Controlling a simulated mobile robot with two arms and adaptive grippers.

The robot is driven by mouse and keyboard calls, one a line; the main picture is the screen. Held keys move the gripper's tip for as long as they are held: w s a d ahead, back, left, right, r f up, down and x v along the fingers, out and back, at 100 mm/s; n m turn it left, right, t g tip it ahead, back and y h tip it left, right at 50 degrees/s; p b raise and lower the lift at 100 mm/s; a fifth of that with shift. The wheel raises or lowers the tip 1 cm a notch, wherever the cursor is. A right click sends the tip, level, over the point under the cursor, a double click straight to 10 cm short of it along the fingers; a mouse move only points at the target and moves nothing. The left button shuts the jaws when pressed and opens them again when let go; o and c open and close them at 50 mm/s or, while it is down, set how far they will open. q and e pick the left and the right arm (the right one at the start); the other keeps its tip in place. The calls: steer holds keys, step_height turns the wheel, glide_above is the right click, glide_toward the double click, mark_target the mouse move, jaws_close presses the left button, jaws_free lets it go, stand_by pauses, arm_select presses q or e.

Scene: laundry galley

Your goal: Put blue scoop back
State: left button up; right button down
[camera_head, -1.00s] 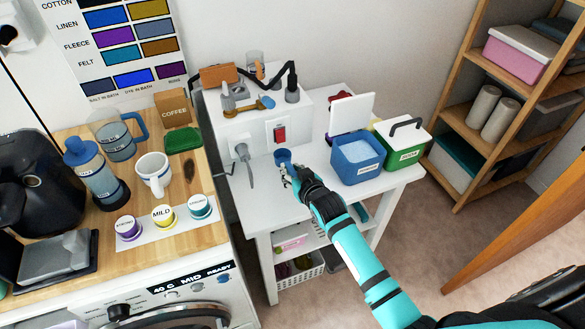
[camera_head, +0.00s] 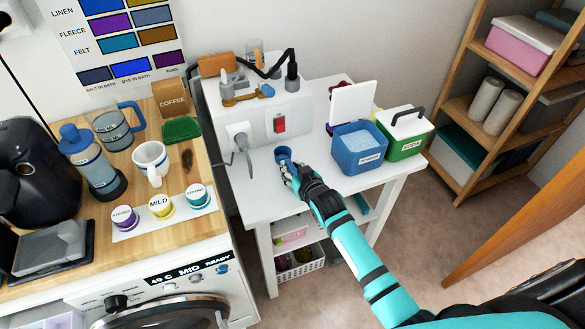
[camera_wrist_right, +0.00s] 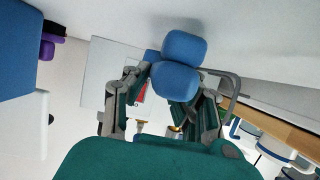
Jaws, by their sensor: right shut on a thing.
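The blue scoop (camera_head: 283,153) is held in my right gripper (camera_head: 288,168), over the white side table, left of the blue tub. In the right wrist view the scoop (camera_wrist_right: 180,82) sits between the fingers (camera_wrist_right: 163,95), with its blue rounded part outward. My right gripper is shut on it; the exact grip is partly hidden. The blue tub (camera_head: 358,158) stands on the table with its white lid (camera_head: 352,105) raised and pale powder inside. The scoop is apart from the tub. My left gripper is not in view.
A green box labelled SODA (camera_head: 405,146) stands right of the tub. The table front is clear.

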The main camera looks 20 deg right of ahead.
steer(key=shift+f, duration=0.35)
stand_by(0.4)
steer(key=shift+c, duration=2.4)
jaws_free()
steer(key=shift+s+r+p, duration=0.4)
steer(key=shift+s+p, duration=0.2)
steer(key=shift+p, duration=0.15)
steer(key=p+v, duration=0.4)
steer(key=v, duration=0.1)
steer(key=shift+p, duration=0.4)
steer(key=p+v, duration=0.5)
steer(key=v, duration=0.2)
steer(key=shift+s+p, duration=0.3)
